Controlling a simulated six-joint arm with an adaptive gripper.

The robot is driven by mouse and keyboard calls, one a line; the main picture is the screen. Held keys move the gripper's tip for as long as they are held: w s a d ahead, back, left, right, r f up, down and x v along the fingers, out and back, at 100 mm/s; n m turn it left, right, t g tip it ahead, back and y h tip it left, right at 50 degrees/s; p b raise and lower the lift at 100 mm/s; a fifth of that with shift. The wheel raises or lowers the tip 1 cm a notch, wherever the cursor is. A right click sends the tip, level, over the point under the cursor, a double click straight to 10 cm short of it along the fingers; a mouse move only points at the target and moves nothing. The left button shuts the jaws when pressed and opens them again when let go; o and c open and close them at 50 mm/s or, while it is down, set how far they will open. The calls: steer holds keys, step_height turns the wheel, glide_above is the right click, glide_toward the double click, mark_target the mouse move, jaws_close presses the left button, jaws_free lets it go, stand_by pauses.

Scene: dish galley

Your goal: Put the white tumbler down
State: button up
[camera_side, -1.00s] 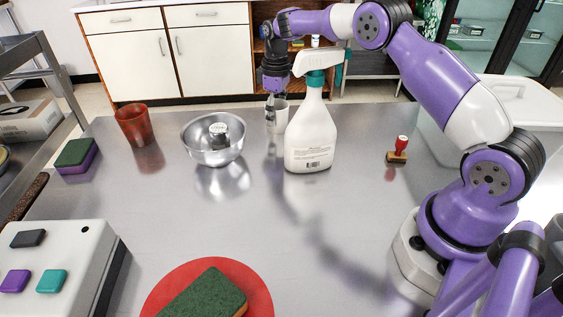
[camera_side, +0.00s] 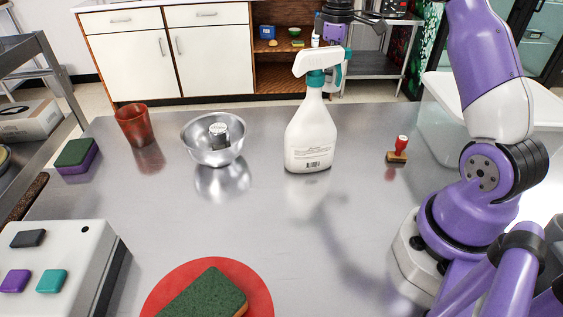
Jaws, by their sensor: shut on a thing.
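My purple wrist (camera_side: 334,33) shows at the top of the side view, beyond the spray bottle's head and over the far side of the worktop. Dark parts of my arm's end show beside it on the right. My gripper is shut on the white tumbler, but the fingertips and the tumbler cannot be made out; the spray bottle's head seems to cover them. The spot on the worktop (camera_side: 262,230) left of the bottle, where the tumbler showed earlier, is bare.
A white spray bottle (camera_side: 310,135) stands upright mid-table. A red-handled stamp (camera_side: 400,150) is to the right. The table's middle is clear.

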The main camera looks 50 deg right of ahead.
steer(key=s+d+f, duration=0.1)
steer(key=s+d, duration=0.2)
steer(key=s, duration=0.4)
step_height(320, 180, down, 10)
steer(key=shift+s+d+r, duration=0.1)
steer(key=shift+d+r, duration=0.05)
steer(key=shift+r, duration=0.1)
steer(key=o, duration=1.1)
steer(key=shift+f, duration=0.1)
step_height(320, 180, up, 12)
steer(key=shift+r, duration=0.15)
